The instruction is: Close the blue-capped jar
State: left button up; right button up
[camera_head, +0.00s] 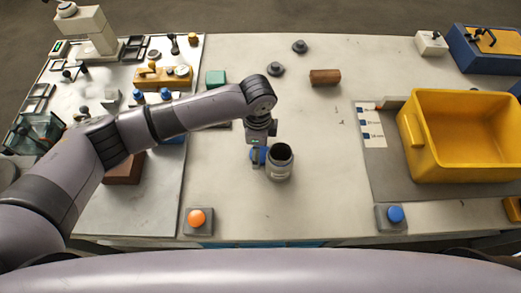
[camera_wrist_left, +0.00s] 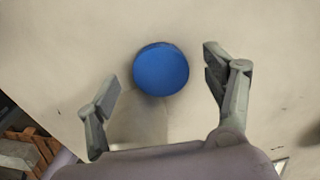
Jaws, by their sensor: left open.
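The jar (camera_head: 280,164) stands upright on the table in the head view, with a grey body, a pale label and a dark open mouth. The blue cap (camera_head: 259,155) is just left of the jar, apart from its mouth and partly hidden by my left gripper (camera_head: 257,147). In the left wrist view a round blue cap (camera_wrist_left: 161,69) shows from above between the spread fingers of my left gripper (camera_wrist_left: 160,72). The fingers are open, with a gap on both sides of the cap. My right gripper is in neither view.
A yellow bin (camera_head: 411,155) stands on the right. An orange button (camera_head: 196,217) and a blue button (camera_head: 395,214) are at the front edge. A brown block (camera_head: 325,77) lies at the back. The left side is crowded; the table right of the jar is clear.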

pick_arm(q)
jog(key=shift+f, duration=0.7)
jog(key=shift+c, duration=0.2)
jog(key=c, duration=0.8)
